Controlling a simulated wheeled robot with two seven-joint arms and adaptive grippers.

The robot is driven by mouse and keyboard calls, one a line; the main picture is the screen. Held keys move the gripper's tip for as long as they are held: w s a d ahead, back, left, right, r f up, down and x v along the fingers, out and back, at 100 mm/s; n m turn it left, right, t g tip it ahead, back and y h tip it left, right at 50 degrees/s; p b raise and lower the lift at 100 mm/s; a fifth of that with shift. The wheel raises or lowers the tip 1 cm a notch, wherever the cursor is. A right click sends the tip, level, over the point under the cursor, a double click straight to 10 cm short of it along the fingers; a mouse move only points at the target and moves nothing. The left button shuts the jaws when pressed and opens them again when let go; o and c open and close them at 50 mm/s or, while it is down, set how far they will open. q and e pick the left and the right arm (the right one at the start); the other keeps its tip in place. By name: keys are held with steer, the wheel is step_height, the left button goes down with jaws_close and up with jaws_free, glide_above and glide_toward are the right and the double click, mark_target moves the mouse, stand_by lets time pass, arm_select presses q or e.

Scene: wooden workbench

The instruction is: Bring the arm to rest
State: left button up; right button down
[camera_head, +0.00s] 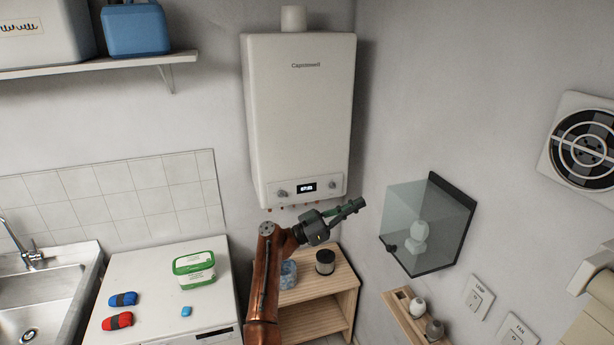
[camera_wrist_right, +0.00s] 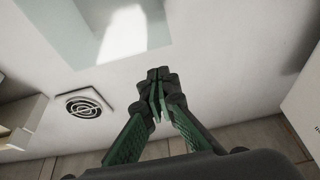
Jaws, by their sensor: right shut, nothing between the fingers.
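My right arm (camera_head: 263,285) is copper-coloured and rises from the bottom middle of the head view. Its right gripper (camera_head: 357,205) points to the right, in the air in front of the wall and below the boiler. In the right wrist view the green and black fingers of the right gripper (camera_wrist_right: 158,85) meet at the tips, shut with nothing between them. My left gripper is in neither view.
A glass case (camera_head: 408,238) hangs on the wall to the right of the gripper. Below stands a wooden shelf unit (camera_head: 318,290) with a dark canister (camera_head: 325,262). A white boiler (camera_head: 298,120) hangs above. A white counter (camera_head: 150,265) with small items lies left.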

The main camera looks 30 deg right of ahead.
steer(key=shift+w+a, duration=0.1)
